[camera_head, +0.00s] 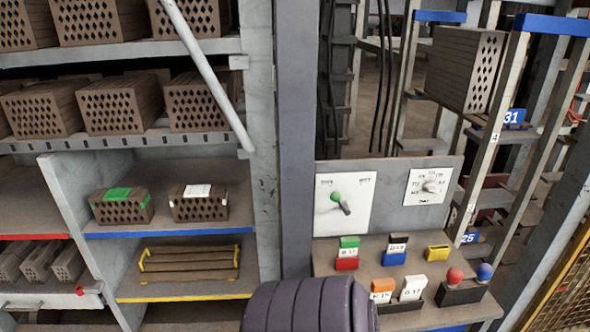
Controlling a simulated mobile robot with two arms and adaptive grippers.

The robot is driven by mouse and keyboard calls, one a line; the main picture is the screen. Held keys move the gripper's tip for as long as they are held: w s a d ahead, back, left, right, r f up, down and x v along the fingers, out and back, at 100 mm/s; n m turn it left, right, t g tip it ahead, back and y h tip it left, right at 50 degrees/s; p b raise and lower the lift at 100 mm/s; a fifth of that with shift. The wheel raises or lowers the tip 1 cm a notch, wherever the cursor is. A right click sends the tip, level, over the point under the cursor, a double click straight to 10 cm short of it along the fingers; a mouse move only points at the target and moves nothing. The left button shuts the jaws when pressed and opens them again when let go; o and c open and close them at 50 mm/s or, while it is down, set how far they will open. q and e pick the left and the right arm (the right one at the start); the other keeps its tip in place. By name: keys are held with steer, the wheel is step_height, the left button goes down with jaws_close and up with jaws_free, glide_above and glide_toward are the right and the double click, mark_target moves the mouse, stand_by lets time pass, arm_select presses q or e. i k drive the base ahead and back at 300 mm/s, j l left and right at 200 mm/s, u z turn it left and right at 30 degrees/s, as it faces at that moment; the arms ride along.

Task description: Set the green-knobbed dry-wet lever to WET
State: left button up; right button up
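The green-knobbed lever (337,198) sits on a white plate (362,187) on the grey panel, right of the middle. Its dark stem runs from the green knob down and right. The knob is at the upper left end, toward the left label. Small labels stand at the plate's upper left and upper right corners, too blurred to read surely. No gripper fingers show in this view. Nothing touches the lever.
A dial (434,187) is right of the lever. Below, a desk (341,246) bears colored tag blocks, a yellow holder (437,252) and red (454,275) and blue (485,271) knobs. Brick shelves (170,235) stand left, a rack right. A dark ribbed shape (310,306) covers the bottom middle.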

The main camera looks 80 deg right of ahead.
mark_target(334, 197)
steer(key=i+z, duration=0.35)
steer(key=i+j+z, duration=0.2)
steer(key=i+z, duration=0.3)
steer(key=z, duration=0.25)
steer(key=i+z, duration=0.15)
steer(key=z, duration=0.3)
steer(key=i+z, duration=0.15)
steer(key=z, duration=0.25)
steer(key=i+j+z, duration=0.1)
steer(key=z, duration=0.3)
steer(key=i+j+z, duration=0.15)
steer(key=z, duration=0.3)
